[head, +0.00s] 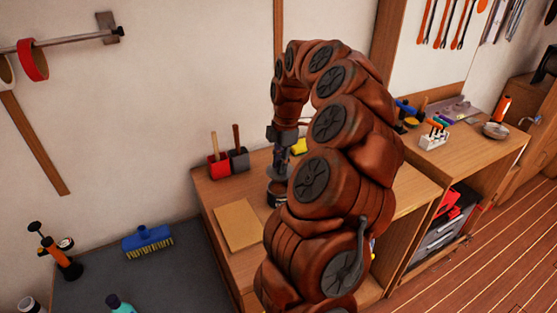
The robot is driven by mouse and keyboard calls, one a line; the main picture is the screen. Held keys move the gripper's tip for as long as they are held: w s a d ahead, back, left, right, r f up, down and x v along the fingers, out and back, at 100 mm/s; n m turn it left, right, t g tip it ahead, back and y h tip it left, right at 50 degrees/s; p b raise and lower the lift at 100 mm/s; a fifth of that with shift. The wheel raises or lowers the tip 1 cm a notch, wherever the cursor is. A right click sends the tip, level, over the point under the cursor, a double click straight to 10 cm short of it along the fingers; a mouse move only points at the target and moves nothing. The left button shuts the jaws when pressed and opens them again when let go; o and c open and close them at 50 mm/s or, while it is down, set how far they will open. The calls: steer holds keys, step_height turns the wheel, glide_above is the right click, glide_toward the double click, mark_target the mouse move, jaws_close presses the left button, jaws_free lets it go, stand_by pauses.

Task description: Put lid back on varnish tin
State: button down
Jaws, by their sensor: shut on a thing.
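My gripper (281,162) points down over the workbench, at the end of my brown segmented arm. It is shut on the lid, a small grey disc (278,172). The varnish tin (276,195) is a short dark round tin standing on the bench just below the lid. The lid appears to be above the tin's top; whether they touch is too small to tell. My arm hides the bench to the right of the tin and may cover part of it.
A tan board (237,225) lies on the bench (215,195) left of the tin. Red and grey holders (219,167) with wooden handles stand behind it. A yellow object (299,146) is close behind my gripper. A blue brush (147,239) lies on the dark surface at left.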

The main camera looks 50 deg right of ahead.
steer(key=shift+f+b, duration=0.95)
steer(key=shift+f, duration=1.5)
steer(key=shift+f+b, duration=0.15)
steer(key=shift+b, duration=0.45)
stand_by(0.7)
stand_by(0.3)
steer(key=shift+c, duration=2.3)
jaws_free()
steer(key=shift+r+p, duration=1.3)
steer(key=shift+r, duration=2.25)
